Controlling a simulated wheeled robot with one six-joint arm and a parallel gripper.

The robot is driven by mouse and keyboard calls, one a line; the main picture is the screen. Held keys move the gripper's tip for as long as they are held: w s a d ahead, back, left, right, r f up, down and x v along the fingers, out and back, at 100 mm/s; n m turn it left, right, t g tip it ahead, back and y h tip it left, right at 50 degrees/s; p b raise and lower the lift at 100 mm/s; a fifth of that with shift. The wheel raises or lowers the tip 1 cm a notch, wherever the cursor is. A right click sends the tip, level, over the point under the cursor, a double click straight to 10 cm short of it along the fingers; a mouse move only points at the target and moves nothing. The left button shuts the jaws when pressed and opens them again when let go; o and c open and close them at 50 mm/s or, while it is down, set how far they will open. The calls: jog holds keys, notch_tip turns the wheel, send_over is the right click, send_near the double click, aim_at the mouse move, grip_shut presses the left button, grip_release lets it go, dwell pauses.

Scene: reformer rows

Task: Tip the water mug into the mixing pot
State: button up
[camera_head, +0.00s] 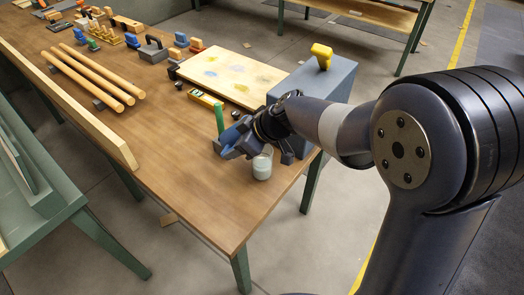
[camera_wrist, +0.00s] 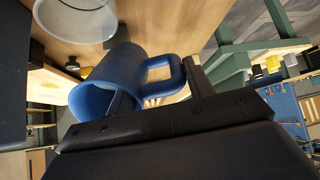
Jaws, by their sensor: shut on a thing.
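My gripper (camera_head: 243,138) is shut on a blue mug (camera_head: 232,143) over the near end of the wooden table. The mug is large in the wrist view (camera_wrist: 110,72), with its open mouth facing lower left there and its handle on the right, between the dark fingers. A pale, translucent pot (camera_head: 262,165) stands upright on the table just right of and below the gripper. It also shows at the top left of the wrist view (camera_wrist: 75,20), close beside the mug. The mug's inside is mostly hidden, and I cannot tell whether liquid is leaving it.
A green upright object (camera_head: 219,118) and a yellow level-like tool (camera_head: 205,98) lie just behind the gripper. A pale board (camera_head: 222,75) and a grey-blue box (camera_head: 335,80) with a yellow item on top are farther back. Long wooden rods (camera_head: 95,75) lie at left. The table's front left is clear.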

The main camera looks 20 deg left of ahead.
jog(key=shift+d+r+y+b, duration=0.1)
jog(key=shift+y+b, duration=0.3)
jog(key=shift+b, duration=0.35)
jog(key=shift+d+f+y+b, duration=0.1)
jog(key=shift+f+y+b, duration=0.5)
jog(key=shift+b, duration=1.65)
dwell(0.5)
jog(key=shift+d+r+t+y+b, duration=0.1)
jog(key=shift+r+t+y+b, duration=0.3)
jog(key=shift+y+b, duration=0.75)
dwell(1.3)
jog(key=shift+f+b, duration=0.1)
jog(key=shift+b, duration=0.65)
dwell(0.5)
